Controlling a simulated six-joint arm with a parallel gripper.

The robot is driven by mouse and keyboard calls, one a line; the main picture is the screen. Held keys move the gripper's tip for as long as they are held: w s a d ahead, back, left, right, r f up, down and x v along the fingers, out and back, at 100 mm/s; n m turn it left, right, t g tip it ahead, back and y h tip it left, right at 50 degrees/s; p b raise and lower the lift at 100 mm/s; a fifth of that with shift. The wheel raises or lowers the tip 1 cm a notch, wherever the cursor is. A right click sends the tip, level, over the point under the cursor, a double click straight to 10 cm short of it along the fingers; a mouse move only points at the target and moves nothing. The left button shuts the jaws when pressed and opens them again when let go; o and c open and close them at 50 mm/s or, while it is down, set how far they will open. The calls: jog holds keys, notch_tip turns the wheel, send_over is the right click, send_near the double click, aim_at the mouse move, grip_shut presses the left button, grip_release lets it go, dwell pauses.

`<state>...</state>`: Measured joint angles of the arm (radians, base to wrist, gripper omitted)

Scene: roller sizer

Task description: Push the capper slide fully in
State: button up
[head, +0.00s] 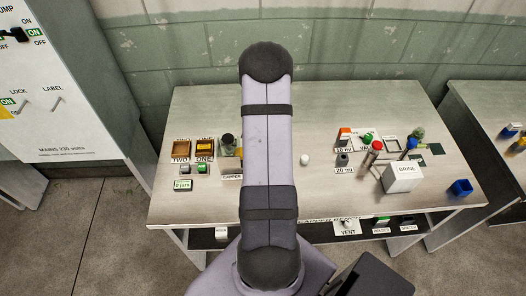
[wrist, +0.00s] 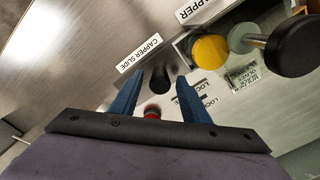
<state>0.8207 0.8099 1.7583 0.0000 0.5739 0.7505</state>
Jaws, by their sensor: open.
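A label reading CAPPER SLIDE (wrist: 139,53) lies on the metal surface in the wrist view. Beside it a dark rounded knob (wrist: 160,79) shows near the gap between my fingertips; it looks like the slide's handle. My gripper (wrist: 159,75) is open, with one blue finger to each side of that knob. I cannot tell whether either finger touches it. A small red-topped part (wrist: 152,110) shows between the fingers, nearer the palm. The capper (head: 228,146) stands partly behind my arm in the head view, where my gripper is hidden. How far the slide is in cannot be told.
A yellow round part (wrist: 210,50) and a black knob (wrist: 296,45) stand right of the fingers. In the head view, two boxes labelled TWO (head: 181,148) and ONE (head: 205,149) are left of the capper. A white ball (head: 304,160) and white BRINE box (head: 403,176) are at right.

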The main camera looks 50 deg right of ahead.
jog(key=shift+f, duration=0.4)
grip_shut()
jog(key=w+a, duration=0.3)
jog(key=shift+s+d, duration=0.1)
grip_release()
